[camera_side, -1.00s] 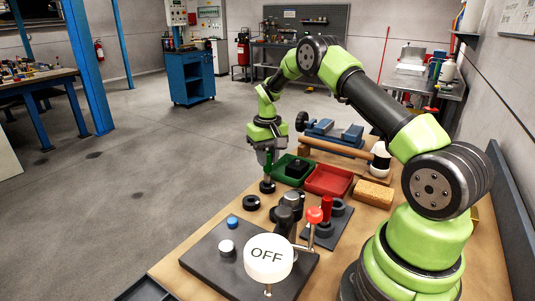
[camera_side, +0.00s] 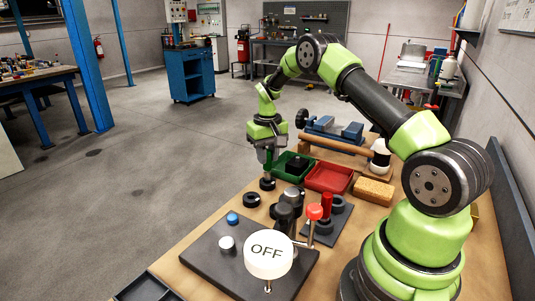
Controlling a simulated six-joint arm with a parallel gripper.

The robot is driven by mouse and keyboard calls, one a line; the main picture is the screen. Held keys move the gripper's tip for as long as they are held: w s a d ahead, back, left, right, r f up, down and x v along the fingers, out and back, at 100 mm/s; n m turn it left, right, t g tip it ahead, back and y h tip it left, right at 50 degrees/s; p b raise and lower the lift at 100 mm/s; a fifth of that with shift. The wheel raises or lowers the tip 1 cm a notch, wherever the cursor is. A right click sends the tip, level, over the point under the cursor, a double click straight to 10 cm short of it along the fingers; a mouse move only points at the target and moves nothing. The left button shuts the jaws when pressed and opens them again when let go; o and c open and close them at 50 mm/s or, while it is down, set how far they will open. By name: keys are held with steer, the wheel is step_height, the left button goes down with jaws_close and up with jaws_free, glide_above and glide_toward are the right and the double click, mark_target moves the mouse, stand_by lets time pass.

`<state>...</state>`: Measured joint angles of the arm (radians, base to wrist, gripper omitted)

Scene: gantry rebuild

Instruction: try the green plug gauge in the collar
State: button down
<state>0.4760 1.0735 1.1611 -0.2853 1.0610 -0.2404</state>
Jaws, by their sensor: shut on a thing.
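My gripper (camera_side: 267,164) is at the front-left part of the bench, pointing down and shut on the green plug gauge (camera_side: 267,170). Only a little green of the gauge shows between and below the fingers. A black collar (camera_side: 267,184) stands on the bench directly under the gauge. The gauge's lower end is at or just above the collar's top; at this size I cannot tell whether it is inside the bore. A second black ring (camera_side: 251,200) lies nearer the camera.
A green tray (camera_side: 282,170) with a dark block and a red tray (camera_side: 330,178) stand right of my gripper.

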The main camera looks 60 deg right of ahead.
steer(key=shift+f, duration=0.75)
stand_by(0.5)
stand_by(0.4)
steer(key=shift+r, duration=3)
